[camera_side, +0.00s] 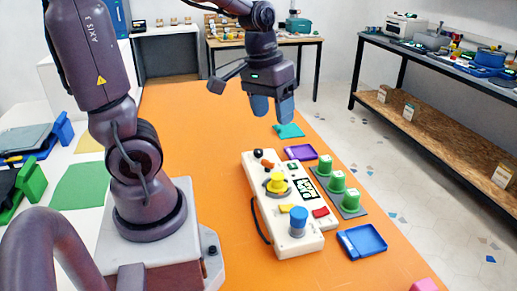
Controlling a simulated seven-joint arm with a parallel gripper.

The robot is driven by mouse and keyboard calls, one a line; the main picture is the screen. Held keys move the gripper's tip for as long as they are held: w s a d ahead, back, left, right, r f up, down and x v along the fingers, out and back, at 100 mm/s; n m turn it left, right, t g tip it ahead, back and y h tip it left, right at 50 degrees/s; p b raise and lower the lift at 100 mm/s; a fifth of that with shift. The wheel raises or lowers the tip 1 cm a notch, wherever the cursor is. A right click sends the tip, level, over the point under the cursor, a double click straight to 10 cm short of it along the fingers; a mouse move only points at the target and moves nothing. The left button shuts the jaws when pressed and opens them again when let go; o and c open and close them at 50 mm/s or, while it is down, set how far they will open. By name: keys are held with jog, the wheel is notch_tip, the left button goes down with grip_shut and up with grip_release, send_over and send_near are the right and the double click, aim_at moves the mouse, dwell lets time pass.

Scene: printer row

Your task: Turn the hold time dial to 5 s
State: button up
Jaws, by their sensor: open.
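A white control box (262,207) lies on the orange table. It carries a yellow knob (277,183) near its middle and a blue knob (298,221) at its near end. A small black knob (258,154) is at its far end. The labels are too small to read, so I cannot tell which knob is the hold time dial or what its setting is. A black-and-white patterned panel (307,189) sits right of the yellow knob. My gripper (272,110), with blue fingertips, is open and empty, pointing down above the table beyond the box's far end, touching nothing.
A purple tray (300,153) and teal piece (289,131) lie beyond, a blue tray (375,240) at the near right, a pink block (424,285) at the front. The orange table (185,120) is clear left of the box.

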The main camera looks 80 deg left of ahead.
jog(key=w+a+f+n+g, duration=0.1)
jog(key=w+a+f+n, duration=0.1)
jog(key=a+f+n, duration=0.4)
jog(key=n+g, duration=0.1)
jog(key=n, duration=1.2)
send_over(259, 150)
notch_tip(259, 150, down, 5)
jog(key=shift+y, duration=0.3)
notch_tip(259, 150, down, 13)
jog(key=shift+d+r, duration=0.1)
jog(key=shift+r, duration=0.1)
jog(key=c, duration=0.9)
